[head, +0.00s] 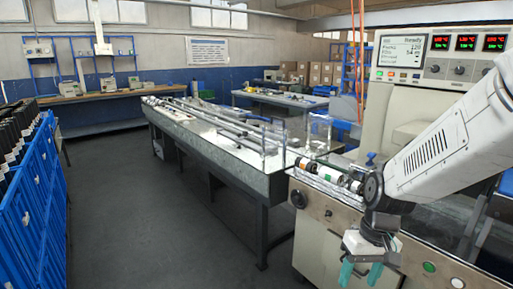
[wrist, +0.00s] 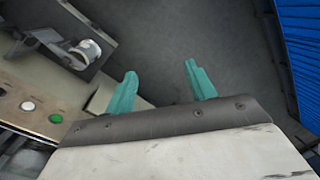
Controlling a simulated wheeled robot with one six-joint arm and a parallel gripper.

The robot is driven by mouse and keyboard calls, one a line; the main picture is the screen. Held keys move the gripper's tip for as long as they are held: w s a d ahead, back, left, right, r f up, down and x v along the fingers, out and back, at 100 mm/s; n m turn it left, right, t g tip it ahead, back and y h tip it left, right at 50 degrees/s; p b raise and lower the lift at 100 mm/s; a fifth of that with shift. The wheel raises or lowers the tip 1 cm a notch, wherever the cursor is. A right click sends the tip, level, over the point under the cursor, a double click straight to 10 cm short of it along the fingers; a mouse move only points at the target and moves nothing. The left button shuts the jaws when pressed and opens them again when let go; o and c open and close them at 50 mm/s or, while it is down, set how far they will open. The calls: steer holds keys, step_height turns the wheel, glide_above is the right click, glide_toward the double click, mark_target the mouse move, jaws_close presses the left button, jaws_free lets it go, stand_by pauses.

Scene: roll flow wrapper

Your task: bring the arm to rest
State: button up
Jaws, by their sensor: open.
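My gripper (head: 360,273) shows at the lower right of the head view, hanging down in front of the wrapper machine's front panel (head: 318,241). Its two teal fingers are apart with nothing between them. In the wrist view my gripper (wrist: 160,88) is open and empty above the bare grey floor (wrist: 190,35). My white arm reaches in from the right edge of the head view and bends down at a dark wrist joint.
The machine's control box (head: 440,55) stands behind my arm. A long conveyor table (head: 225,150) runs away to the left of the machine. Blue crates (head: 28,195) line the left edge. The grey floor (head: 150,220) between them is clear. Push buttons (wrist: 28,106) sit near my gripper.

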steer(key=s+d+r+t+h, duration=0.1)
steer(key=s+r, duration=0.6)
steer(key=s, duration=0.1)
steer(key=s+d+r+m+t, duration=0.1)
steer(key=s+d+r, duration=0.1)
steer(key=s+r, duration=0.5)
steer(key=shift+s+d+r+h, duration=0.3)
steer(key=shift+s+r+h, duration=0.1)
steer(key=shift+s, duration=0.45)
